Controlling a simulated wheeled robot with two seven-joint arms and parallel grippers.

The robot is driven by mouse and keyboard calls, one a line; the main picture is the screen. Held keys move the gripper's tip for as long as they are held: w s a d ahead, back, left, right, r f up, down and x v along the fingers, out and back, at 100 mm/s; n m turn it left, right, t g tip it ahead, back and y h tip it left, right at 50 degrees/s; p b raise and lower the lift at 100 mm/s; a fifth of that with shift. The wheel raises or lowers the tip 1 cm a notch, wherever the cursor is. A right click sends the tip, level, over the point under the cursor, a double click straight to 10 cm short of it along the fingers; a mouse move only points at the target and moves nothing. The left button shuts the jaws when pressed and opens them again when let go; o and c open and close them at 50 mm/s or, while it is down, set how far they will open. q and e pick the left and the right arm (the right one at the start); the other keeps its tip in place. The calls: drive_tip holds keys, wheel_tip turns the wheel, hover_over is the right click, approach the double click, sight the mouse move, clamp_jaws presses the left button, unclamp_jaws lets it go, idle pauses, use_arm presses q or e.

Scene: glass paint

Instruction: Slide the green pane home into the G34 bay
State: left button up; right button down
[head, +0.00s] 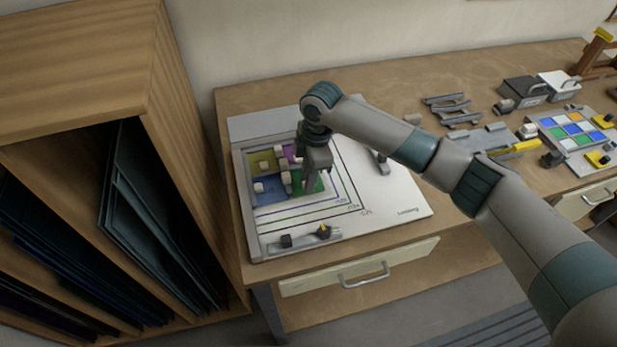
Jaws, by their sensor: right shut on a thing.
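The white board (385,205) lies on the wooden table, with nested outlines and small printed labels at its right and lower parts; the labels are too small to read surely. The green pane (308,188) lies at the board's inner corner area, right of the blue pane (268,194). A yellow-olive pane (262,161) and a purple pane (290,152) lie behind them. My right gripper (307,184) reaches down over the green pane and is shut on it, probably by its grip block, which the fingers partly hide. My left gripper is out of view.
A wooden rack (150,120) with dark sheets stands close at the left. Black and white boxes (524,90), grey rails (452,108) and a multicoloured panel (572,132) occupy the table's right. A drawer (360,268) sits below the board. The board's right part is mostly clear.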

drive_tip(key=shift+a+r, duration=0.1)
drive_tip(key=shift+a, duration=0.1)
idle(0.5)
drive_tip(key=c, duration=1.6)
unclamp_jaws()
drive_tip(key=shift+w+a, duration=0.1)
drive_tip(key=shift+r+p, duration=0.25)
drive_tip(key=shift+p, duration=0.2)
drive_tip(key=shift+r+p, duration=2.95)
drive_tip(key=shift+r, duration=0.25)
drive_tip(key=shift+d+f, duration=0.1)
drive_tip(key=shift+d, duration=0.1)
